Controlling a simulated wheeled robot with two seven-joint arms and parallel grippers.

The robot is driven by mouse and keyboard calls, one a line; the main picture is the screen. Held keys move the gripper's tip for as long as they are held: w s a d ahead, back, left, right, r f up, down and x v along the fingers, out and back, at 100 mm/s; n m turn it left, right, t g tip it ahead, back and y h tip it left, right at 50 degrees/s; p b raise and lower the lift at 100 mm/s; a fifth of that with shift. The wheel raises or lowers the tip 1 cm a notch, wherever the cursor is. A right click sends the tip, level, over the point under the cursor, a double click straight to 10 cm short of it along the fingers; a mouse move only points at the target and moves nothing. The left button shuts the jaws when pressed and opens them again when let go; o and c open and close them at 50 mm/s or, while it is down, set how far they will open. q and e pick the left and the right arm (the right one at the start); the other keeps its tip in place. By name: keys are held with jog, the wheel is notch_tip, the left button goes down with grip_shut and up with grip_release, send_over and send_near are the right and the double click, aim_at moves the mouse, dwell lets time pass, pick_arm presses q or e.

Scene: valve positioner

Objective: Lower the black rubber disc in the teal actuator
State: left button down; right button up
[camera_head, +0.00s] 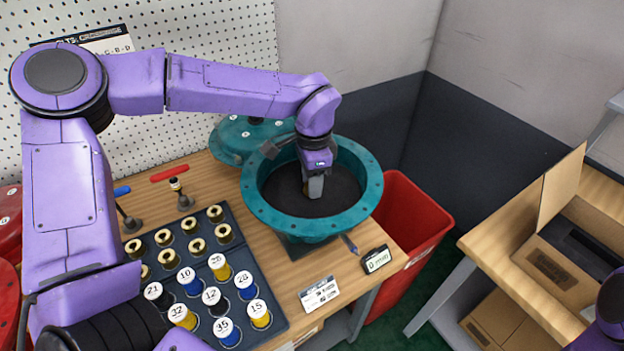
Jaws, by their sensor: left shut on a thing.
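The teal actuator (259,214) is an open round housing with a bolt-holed flange, standing near the right end of the wooden bench. The black rubber disc (285,192) shows as a dark round surface inside it, within the rim. My left gripper (313,190) reaches down into the housing and is shut at the middle of the disc. The fingers hide the gripped spot, and the gap between disc and housing floor cannot be judged. My right gripper is out of view; only a purple piece of my right arm shows at the lower right edge.
A teal cover (235,135) lies behind the actuator. A dark tray (281,322) holds brass fittings and numbered spools at the front. A small display (376,260) and a label card (319,294) lie near the front edge. A red bin (408,215) stands to the right, cardboard box (575,240) beyond.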

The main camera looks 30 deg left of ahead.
pick_arm(q)
jog(key=c, duration=0.7)
grip_release()
notch_tip(320, 180, up, 11)
jog(key=shift+w+f+b, duration=0.1)
jog(key=shift+f+b, duration=0.1)
jog(key=shift+b, duration=0.8)
